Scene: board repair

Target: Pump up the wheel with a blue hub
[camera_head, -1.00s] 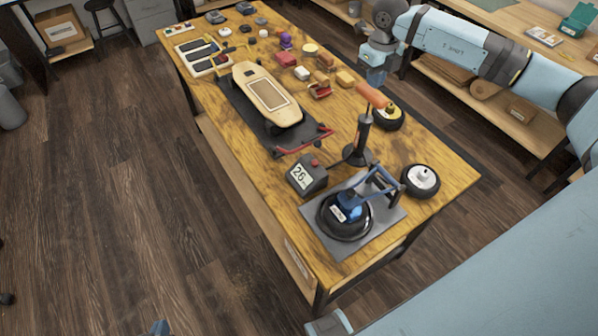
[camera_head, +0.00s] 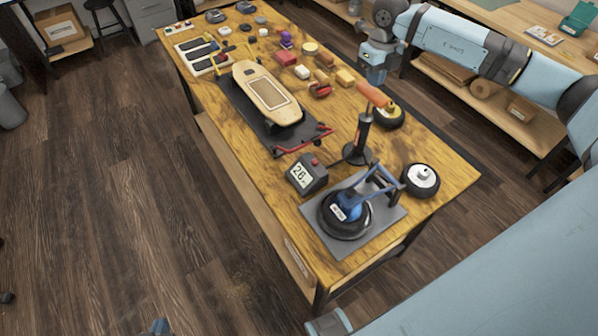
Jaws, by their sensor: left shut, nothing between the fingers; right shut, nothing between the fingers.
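The wheel with a blue hub (camera_head: 349,206) has a black tyre and lies flat on a grey mat (camera_head: 325,244) at the near end of the table. A blue frame-like part (camera_head: 379,179) stands beside it; I cannot tell whether they touch. A pump (camera_head: 361,136) with an orange handle (camera_head: 374,95) stands upright behind the wheel. A dark gauge box (camera_head: 309,176) reading about 26 is beside the pump. My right gripper (camera_head: 375,76) is shut and empty, behind the pump handle and apart from it. My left gripper is not clearly visible.
A white-hub wheel (camera_head: 421,180) and a yellow-hub wheel (camera_head: 390,116) lie at the table's right side. A skateboard (camera_head: 267,93) sits on a dark mat, with a red part (camera_head: 304,141) at its near end. Small blocks and tools crowd the far end.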

